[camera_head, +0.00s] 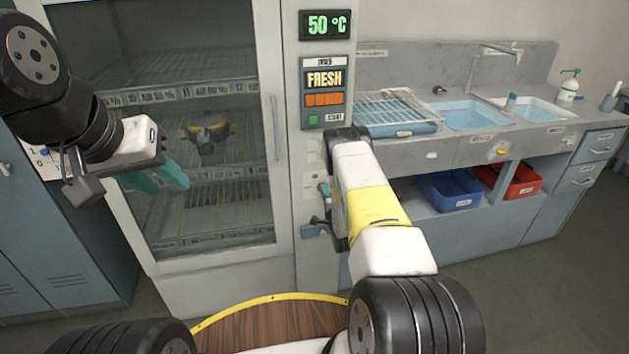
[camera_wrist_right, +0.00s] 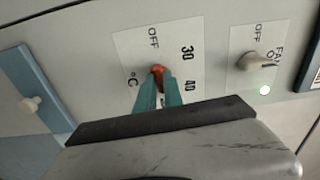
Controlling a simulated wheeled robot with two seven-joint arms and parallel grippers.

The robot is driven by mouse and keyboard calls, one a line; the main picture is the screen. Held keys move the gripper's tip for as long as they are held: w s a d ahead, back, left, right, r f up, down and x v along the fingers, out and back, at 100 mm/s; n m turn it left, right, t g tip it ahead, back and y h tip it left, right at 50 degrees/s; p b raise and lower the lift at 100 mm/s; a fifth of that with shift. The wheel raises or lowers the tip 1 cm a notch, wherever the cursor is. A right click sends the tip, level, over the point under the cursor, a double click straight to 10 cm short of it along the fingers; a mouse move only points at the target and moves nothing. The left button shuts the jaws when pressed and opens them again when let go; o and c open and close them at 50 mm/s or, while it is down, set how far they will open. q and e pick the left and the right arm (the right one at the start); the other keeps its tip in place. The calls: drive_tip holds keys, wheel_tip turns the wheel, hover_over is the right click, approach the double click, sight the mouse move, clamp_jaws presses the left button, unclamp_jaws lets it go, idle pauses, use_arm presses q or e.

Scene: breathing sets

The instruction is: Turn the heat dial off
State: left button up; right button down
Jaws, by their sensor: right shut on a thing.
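The heat dial (camera_wrist_right: 157,70) is a small red knob on a white label plate (camera_wrist_right: 126,50) marked OFF, 30, 40 and °C. My right gripper (camera_wrist_right: 159,82) has its two teal fingers on either side of the red knob and is shut on it. The fingers and the gripper body hide part of the knob and the lower scale, so the dial's setting cannot be told. In the head view my right arm covers much of the cabinet's control panel. My left gripper (camera_head: 160,182) is in front of the glass door, fingers apart and empty.
A fan knob (camera_wrist_right: 258,62) with a lit green lamp is to the right of the heat dial. The display (camera_head: 326,25) reads 50 °C, above a FRESH sign (camera_head: 324,79). A breathing mask (camera_head: 208,133) is behind the cabinet's glass. A sink counter (camera_head: 440,150) stands at right.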

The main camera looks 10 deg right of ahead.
drive_tip(key=n, duration=3.5)
drive_tip(key=shift+f, duration=0.15)
drive_tip(key=shift+n, duration=0.3)
drive_tip(key=c, duration=1.5)
unclamp_jaws()
drive_tip(key=shift+o, duration=0.2)
